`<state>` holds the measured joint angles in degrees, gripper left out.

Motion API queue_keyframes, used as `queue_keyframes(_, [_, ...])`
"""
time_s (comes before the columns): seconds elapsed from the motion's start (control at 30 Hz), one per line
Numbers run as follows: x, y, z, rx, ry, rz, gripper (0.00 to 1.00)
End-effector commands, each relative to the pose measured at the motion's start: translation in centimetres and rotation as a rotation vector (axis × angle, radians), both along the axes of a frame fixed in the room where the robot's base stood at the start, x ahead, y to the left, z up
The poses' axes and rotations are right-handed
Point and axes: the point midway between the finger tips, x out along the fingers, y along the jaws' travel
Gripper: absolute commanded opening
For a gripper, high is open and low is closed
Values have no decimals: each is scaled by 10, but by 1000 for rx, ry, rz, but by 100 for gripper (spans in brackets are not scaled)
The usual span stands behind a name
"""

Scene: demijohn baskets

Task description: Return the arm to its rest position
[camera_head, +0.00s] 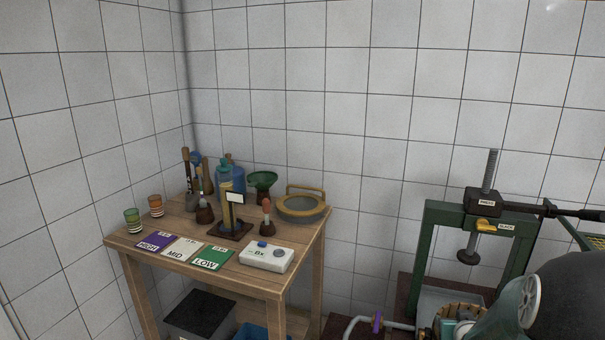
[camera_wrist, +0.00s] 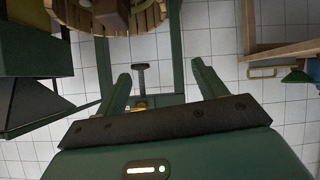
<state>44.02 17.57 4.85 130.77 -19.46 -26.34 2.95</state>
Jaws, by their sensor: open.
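My gripper (camera_wrist: 161,70) shows in the wrist view with its two green fingers wide apart and nothing between them. Beyond the fingers are a green press frame (camera_wrist: 178,50) and its dark screw foot (camera_wrist: 141,68), apart from the fingers as far as I can tell. In the head view a rounded grey-green part of my arm fills the lower right corner. The fingers cannot be made out there. The green press (camera_head: 427,250) stands behind the arm, with a threaded screw and a long dark handle.
A wooden table (camera_head: 270,283) stands at left with colour cards, cups, bottles, a green funnel (camera_head: 262,181) and a white button box (camera_head: 266,256). A slatted wooden basket (camera_wrist: 150,20) is at the top of the wrist view. Tiled walls close off the corner.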

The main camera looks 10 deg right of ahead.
Motion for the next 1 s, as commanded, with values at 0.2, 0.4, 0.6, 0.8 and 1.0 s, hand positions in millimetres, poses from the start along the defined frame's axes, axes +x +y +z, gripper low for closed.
queue_keyframes(0.2, [0,80,64,8,109,58,71])
queue_keyframes(0.4, [-24,154,108,41,202,113,71])
queue_keyframes(0.6, [-69,228,142,93,291,188,71])
queue_keyframes(0.8, [-131,292,164,156,382,289,71])
queue_keyframes(1.0, [-180,329,171,203,456,374,71])
